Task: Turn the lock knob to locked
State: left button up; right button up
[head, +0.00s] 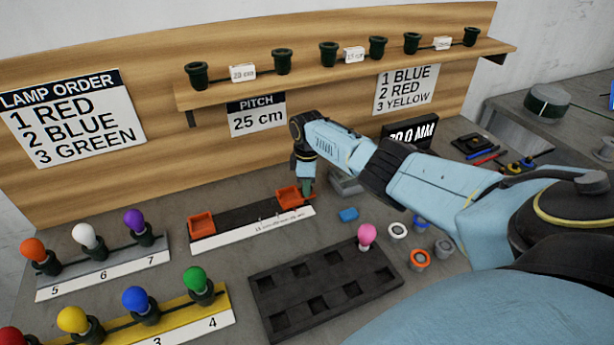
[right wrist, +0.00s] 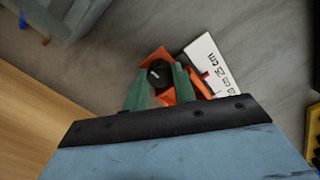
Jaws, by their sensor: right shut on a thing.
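The lock knob (right wrist: 159,73) is a small black round knob with a light mark on its top. It sits at the orange end block (right wrist: 152,56) of the measuring fixture in the right wrist view. My right gripper (right wrist: 160,82) has its two green fingers on either side of the knob, shut on it. In the head view my right gripper (head: 306,186) points down at the right orange block (head: 288,196), and the knob is hidden there. The fixture's white scale strip (head: 254,230) runs left to another orange block (head: 201,226). My left gripper is not in view.
A black tray with square pockets (head: 262,296) lies in front of the fixture, with a pink bulb (head: 366,235) by its edge. Racks of coloured bulbs (head: 100,282) stand at left. A wooden board (head: 200,120) rises behind.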

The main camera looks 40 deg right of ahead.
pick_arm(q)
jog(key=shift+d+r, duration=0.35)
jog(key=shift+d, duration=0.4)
pick_arm(e)
jog(key=shift+r+m, duration=0.1)
jog(key=shift+m, duration=0.6)
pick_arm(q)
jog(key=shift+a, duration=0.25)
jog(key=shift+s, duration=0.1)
pick_arm(e)
jog(key=o, duration=0.7)
pick_arm(q)
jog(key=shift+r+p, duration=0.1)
jog(key=shift+p, duration=0.25)
